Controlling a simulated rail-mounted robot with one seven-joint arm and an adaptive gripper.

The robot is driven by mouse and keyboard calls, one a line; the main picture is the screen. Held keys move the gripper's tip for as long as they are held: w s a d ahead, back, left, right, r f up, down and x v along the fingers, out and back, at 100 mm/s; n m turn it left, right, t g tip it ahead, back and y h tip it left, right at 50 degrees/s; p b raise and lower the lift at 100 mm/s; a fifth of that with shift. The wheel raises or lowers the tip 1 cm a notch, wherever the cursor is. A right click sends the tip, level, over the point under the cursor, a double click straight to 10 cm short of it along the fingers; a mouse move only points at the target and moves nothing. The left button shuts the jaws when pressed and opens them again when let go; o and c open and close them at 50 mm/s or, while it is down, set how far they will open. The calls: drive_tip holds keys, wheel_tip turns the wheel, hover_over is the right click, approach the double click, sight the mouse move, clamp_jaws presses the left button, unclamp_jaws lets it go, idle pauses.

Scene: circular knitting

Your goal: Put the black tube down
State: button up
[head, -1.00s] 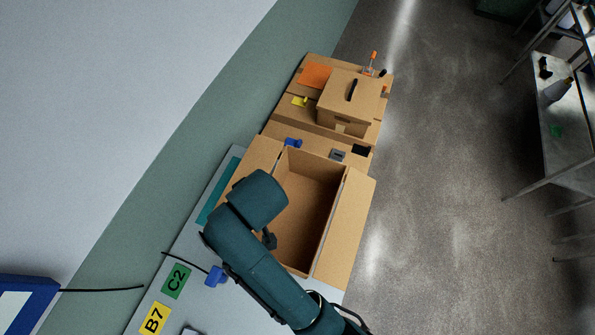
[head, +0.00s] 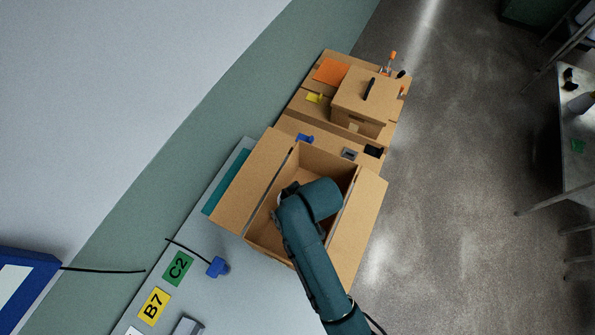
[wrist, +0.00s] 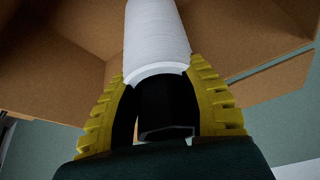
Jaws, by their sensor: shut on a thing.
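In the wrist view, the black tube (wrist: 166,102) sits between the yellow ribbed fingers of my gripper (wrist: 165,78). My gripper is shut on it. A white cylindrical body (wrist: 157,35) extends from the black tube's far end, away from my gripper. Brown cardboard walls of an open box (wrist: 55,60) show around it. In the head view, my arm reaches over the open cardboard box (head: 252,183) with its flaps folded out. My gripper and the tube are hidden there behind my arm. I cannot tell whether the tube touches the box.
A closed cardboard box (head: 362,100) stands behind the open one. Near it lie an orange sheet (head: 330,72), a yellow item (head: 314,97), blue items (head: 305,138) and a dark pad (head: 373,151). Labels C2 (head: 177,268) and B7 (head: 153,305) mark the grey surface in front.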

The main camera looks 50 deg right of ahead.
wheel_tip(320, 180, down, 8)
drive_tip(key=o, duration=1.1)
drive_tip(key=shift+s, duration=0.1)
